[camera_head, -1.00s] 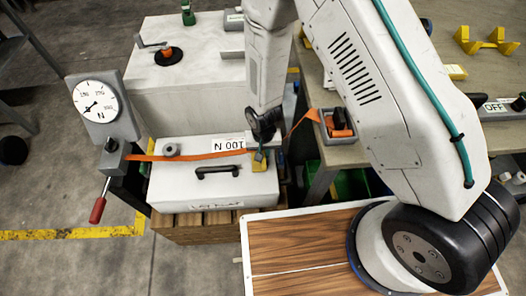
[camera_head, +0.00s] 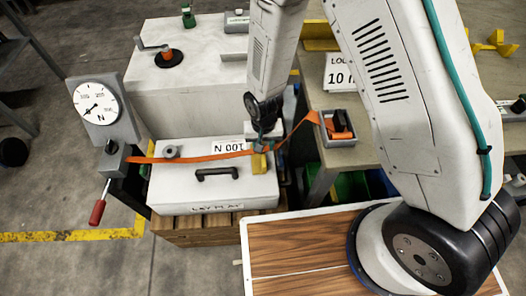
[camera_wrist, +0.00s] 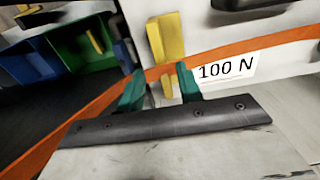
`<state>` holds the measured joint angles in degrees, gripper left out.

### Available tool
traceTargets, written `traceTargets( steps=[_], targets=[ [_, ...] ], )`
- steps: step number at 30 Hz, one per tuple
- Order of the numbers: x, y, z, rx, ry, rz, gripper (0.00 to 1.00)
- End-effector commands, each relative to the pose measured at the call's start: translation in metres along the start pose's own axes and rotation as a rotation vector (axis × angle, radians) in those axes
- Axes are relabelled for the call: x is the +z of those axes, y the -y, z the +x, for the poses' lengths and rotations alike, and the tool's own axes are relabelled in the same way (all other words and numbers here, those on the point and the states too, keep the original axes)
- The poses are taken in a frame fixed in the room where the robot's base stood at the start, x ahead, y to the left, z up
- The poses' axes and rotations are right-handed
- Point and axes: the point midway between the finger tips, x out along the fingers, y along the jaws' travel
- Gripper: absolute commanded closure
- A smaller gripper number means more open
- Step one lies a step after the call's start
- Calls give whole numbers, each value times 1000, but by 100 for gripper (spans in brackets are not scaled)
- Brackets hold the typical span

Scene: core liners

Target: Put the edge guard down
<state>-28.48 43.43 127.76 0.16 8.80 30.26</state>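The yellow edge guard (camera_head: 259,163) is at the right end of the white box (camera_head: 212,185), by the orange strap (camera_head: 200,157). In the wrist view the yellow guard (camera_wrist: 167,38) stands just beyond my fingertips, with the strap (camera_wrist: 255,45) crossing in front of its lower part. My gripper (camera_wrist: 160,82) has its green fingers spread, with a gap on both sides of the yellow strip between them. In the head view my gripper (camera_head: 262,140) is above the guard, partly hidden by my wrist. Whether the guard rests fully on the box edge cannot be told.
A dial gauge (camera_head: 98,104) with a red-handled lever stands at the left end of the strap. A workbench (camera_head: 385,150) at the right bears a grey tray (camera_head: 338,128) with orange strap. Green and blue bins (camera_wrist: 82,38) lie below it. More yellow pieces (camera_head: 488,46) lie on the bench.

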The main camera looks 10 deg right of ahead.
Motion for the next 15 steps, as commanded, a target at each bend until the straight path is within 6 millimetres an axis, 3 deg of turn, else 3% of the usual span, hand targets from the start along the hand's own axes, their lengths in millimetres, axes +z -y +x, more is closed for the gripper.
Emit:
traceTargets(
  steps=[6, 15],
  targets=[
    [-1, 0, -40, -2, -3, 0, 64],
    [0, 0, -59, 0, 0, 0, 64]
  ],
)
